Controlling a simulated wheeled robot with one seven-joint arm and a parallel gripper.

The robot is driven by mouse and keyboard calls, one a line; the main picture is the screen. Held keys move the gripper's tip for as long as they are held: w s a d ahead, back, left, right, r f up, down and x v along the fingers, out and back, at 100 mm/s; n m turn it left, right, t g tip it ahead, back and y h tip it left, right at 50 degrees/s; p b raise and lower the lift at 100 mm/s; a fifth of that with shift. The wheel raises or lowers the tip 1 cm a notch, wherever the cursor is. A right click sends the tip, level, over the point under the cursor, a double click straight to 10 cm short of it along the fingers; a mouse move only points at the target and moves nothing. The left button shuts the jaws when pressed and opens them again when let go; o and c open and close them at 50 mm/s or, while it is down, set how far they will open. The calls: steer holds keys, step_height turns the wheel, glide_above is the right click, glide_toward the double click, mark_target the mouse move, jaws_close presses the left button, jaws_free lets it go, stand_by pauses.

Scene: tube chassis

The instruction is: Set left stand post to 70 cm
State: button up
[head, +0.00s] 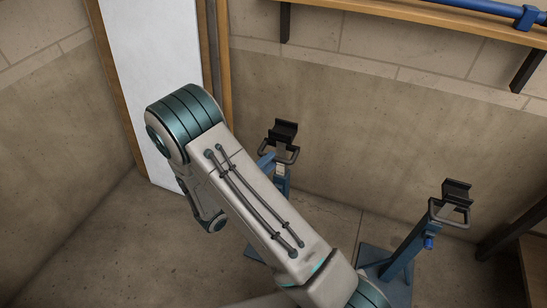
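The left stand has a blue post (283,184) with a black cradle (284,130) on top and a dark looped handle (291,154) just below it. My arm crosses in front and hides much of its lower part; a bit of its blue base (253,254) shows. I see no readable height mark on the post. The right stand (403,258) is similar, with its own black cradle (457,190) and handle. My arm bends down behind itself, left of the left stand, and my gripper is not visible.
A wooden shelf (420,14) with dark brackets runs along the wall at upper right, with a blue tube (480,8) on it. A white panel (150,80) stands in the back corner. The concrete floor (90,245) at left is clear. A wooden piece (535,265) is at lower right.

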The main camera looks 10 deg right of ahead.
steer(key=p+v, duration=0.1)
steer(key=v, duration=1)
steer(key=shift+r, duration=0.1)
steer(key=s+d+r+m+g+y+p, duration=0.3)
steer(key=s+d+r+m+g+p, duration=0.25)
steer(key=r+m, duration=0.5)
steer(key=s+d+r+m+g+y+p, duration=0.3)
steer(key=d+r+m+g+y+p, duration=0.15)
steer(key=d+r+m+g, duration=0.5)
steer(key=s+a+r+m+t+y+p, duration=0.1)
steer(key=r+m+t+y+p, duration=0.1)
steer(key=r+m, duration=0.4)
steer(key=s+a+r+m+t+y+p, duration=0.1)
steer(key=s+r+m+t+y+p, duration=0.1)
steer(key=m, duration=0.6)
steer(key=s+a+r+m+t+y+p, duration=0.1)
steer(key=r+m+y+p, duration=0.4)
steer(key=r, duration=0.5)
steer(key=s+m+t+p, duration=0.1)
steer(key=m+t+p, duration=0.1)
steer(key=shift+s+a+r+m+y, duration=0.15)
steer(key=shift+r+m+y, duration=0.15)
steer(key=shift+r+y, duration=0.1)
